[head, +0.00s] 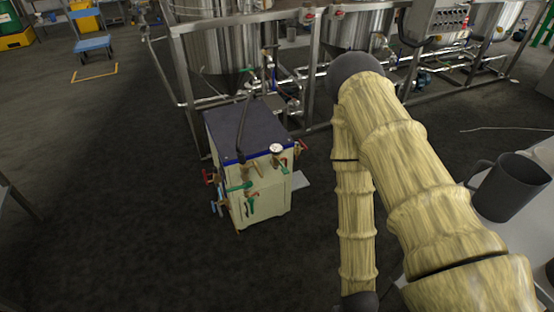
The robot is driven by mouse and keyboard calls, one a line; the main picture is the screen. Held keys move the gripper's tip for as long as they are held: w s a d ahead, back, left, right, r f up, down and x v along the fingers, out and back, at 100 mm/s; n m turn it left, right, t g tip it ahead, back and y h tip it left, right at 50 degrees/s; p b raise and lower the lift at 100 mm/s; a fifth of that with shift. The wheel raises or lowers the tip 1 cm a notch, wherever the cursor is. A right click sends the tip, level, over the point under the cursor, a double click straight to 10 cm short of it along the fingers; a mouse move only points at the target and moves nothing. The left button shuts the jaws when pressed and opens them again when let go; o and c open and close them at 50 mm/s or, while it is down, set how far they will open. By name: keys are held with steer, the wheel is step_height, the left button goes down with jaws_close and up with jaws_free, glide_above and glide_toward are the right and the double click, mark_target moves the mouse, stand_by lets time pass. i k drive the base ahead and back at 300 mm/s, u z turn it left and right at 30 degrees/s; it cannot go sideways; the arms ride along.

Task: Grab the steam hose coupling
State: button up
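A cream box-shaped unit (264,205) with a dark blue top (240,125) stands on the floor left of centre, likely the steam unit. A dark hose (243,125) runs from its front upper edge up towards the tank frame. Its lower end is near brass fittings (248,172). Which piece is the steam hose coupling is too small to tell. Red, green and blue valve handles and a round gauge (276,148) sit on the unit's front. My arm, in a yellowish sleeve, is bent to the right of the unit. My gripper is not in view.
Steel tanks (225,35) in a metal frame (184,65) with pipes stand behind the unit. A dark grey mug (510,187) stands on a light surface (500,228) at right. A blue cart (92,44) is far left. The floor in front and left is clear.

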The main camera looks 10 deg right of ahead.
mark_target(244, 164)
steer(key=u, duration=2)
steer(key=i, duration=1.95)
steer(key=z, duration=2.7)
